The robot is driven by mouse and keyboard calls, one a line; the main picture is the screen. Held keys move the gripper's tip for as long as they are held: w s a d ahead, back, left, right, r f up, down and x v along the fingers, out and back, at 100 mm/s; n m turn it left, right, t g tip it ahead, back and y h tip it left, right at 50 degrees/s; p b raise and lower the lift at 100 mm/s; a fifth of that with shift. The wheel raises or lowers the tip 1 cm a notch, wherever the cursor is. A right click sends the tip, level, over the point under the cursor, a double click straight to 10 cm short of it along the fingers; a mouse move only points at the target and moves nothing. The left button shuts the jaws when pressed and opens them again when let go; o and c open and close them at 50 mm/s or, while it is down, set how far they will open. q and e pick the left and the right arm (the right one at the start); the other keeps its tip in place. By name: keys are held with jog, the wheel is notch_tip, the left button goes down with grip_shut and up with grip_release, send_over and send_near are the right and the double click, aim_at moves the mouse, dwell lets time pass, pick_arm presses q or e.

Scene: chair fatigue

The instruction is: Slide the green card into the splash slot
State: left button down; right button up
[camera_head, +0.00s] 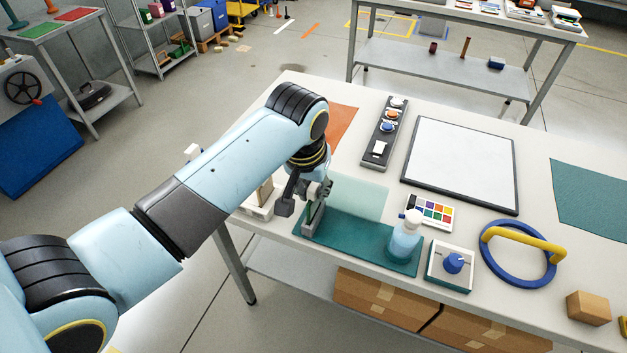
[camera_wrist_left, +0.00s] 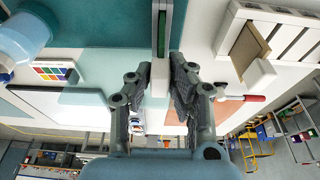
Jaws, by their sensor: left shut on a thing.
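My left gripper (camera_head: 314,190) is over the near left part of the table, at the left end of a teal mat. In the left wrist view the fingers (camera_wrist_left: 160,85) are closed around a pale end piece in line with a narrow green strip, which I take to be the green card (camera_wrist_left: 161,35). The strip stands edge-on between the walls of a grey upright holder (camera_head: 311,220), seemingly the splash slot. How deep the card sits is hidden. A pale translucent panel (camera_head: 358,197) stands beside the holder. My right gripper is not in view.
The teal mat (camera_head: 345,238) carries a spray bottle (camera_head: 404,240) at its right end. A colour chart (camera_head: 430,211), a small box with a blue knob (camera_head: 452,264) and a blue ring (camera_head: 488,262) lie further right. A white slotted rack (camera_wrist_left: 285,35) stands close beside the gripper.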

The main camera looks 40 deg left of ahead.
pick_arm(q)
jog(key=shift+f, duration=0.15)
jog(key=c, duration=1.2)
grip_release()
jog(key=shift+o, duration=0.2)
jog(key=v, duration=1.2)
